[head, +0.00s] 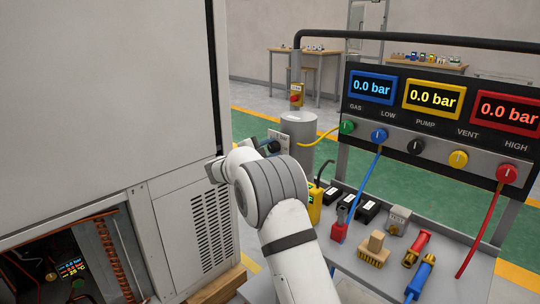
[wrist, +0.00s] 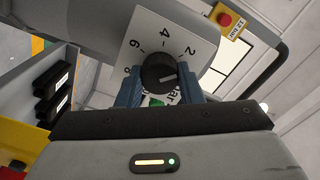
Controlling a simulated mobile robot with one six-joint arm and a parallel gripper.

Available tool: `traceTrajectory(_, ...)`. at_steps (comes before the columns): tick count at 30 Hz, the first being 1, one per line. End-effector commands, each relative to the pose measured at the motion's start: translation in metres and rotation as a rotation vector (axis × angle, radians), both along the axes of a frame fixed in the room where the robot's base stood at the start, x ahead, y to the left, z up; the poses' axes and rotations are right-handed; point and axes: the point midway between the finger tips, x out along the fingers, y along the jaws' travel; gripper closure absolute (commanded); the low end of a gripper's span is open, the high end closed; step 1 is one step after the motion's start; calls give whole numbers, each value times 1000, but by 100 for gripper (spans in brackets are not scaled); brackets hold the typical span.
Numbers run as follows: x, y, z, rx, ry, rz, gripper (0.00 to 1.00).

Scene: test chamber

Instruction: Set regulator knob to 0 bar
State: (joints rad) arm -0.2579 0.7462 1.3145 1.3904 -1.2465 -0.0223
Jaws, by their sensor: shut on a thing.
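The regulator knob (wrist: 158,74) is black and round with a pale pointer line, in the middle of the wrist view. It sits on a white dial plate (wrist: 193,38) marked 2, 4, 6 and 8. The pointer points to the right, past the 2; no 0 mark can be made out. My gripper (wrist: 160,90) has its two blue fingers on either side of the knob, shut on it. In the head view the dial plate (head: 285,138) shows beyond my white arm, which hides most of the gripper.
A grey cylinder (head: 298,130) stands behind my arm. A large cabinet (head: 105,95) fills the left.

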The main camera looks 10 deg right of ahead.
Motion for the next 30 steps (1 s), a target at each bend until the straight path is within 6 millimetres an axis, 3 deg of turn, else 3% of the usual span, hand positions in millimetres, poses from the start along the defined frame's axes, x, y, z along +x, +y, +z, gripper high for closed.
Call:
traceTrajectory(18, 0, 1, -5, 331, -454, 1, 89)
traceTrajectory(30, 0, 1, -3, 456, -625, 2, 89)
